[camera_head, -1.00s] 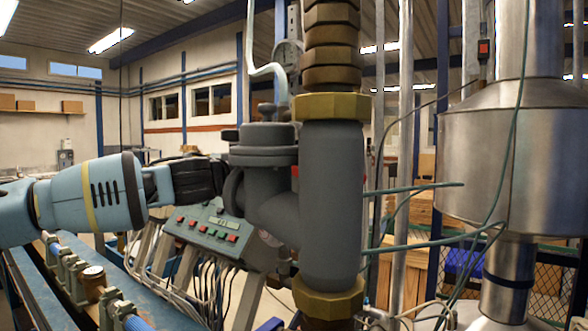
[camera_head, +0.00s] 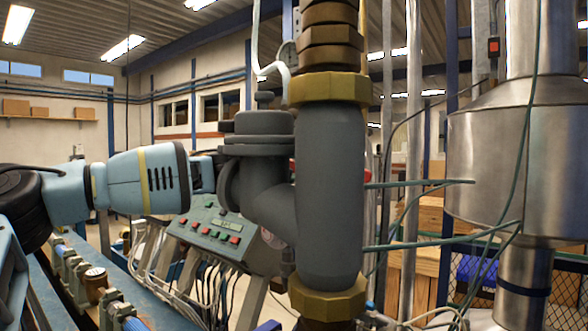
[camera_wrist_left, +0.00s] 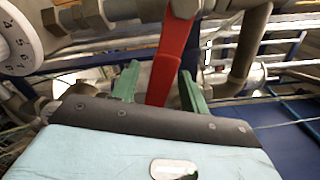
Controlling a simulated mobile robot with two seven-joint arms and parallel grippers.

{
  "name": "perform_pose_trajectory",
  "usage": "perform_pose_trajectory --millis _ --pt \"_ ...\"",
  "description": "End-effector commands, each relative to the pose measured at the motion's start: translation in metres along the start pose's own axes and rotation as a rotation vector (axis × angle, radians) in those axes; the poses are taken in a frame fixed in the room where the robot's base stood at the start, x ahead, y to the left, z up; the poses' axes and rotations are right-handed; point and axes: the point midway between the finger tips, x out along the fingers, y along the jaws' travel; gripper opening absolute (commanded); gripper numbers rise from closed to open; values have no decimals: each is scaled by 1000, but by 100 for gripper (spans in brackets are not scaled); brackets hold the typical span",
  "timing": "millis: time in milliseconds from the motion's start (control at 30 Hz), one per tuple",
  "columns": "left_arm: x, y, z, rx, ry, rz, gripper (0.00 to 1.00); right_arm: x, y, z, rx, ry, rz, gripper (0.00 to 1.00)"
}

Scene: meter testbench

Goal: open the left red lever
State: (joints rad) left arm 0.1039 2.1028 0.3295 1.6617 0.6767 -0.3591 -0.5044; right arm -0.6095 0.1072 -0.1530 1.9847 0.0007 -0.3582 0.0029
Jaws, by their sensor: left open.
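A red lever (camera_wrist_left: 176,55) hangs down from a metal pipe fitting in the left wrist view. My left gripper (camera_wrist_left: 160,77) has its two green fingers open, one on each side of the lever's lower part. The lever's lower end is hidden behind the gripper body. I cannot tell whether the fingers touch it. In the head view my left arm comes in from the left, and its fingers are hidden behind the grey valve body (camera_head: 265,190). A small red piece (camera_head: 367,175) shows at the right edge of that body. My right gripper is not in view.
A control panel (camera_head: 215,228) with red and green buttons stands below my left arm. A bench with pipe fittings (camera_head: 95,283) runs at lower left. A large metal tank (camera_head: 500,165) and thin green cables (camera_head: 420,184) are at right. A white dial (camera_wrist_left: 14,42) is at the wrist view's left.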

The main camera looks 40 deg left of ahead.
Motion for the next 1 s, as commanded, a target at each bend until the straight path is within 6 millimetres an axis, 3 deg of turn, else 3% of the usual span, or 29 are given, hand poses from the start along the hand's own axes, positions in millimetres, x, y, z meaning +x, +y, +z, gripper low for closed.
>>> perform_pose_trajectory --millis 133,467,1000 --pt "0 0 0 0 0 0 42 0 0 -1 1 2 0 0" --pt "0 0 0 0 0 0 0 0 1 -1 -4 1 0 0" --pt "0 7 1 91 -1 1 0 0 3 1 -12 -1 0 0"
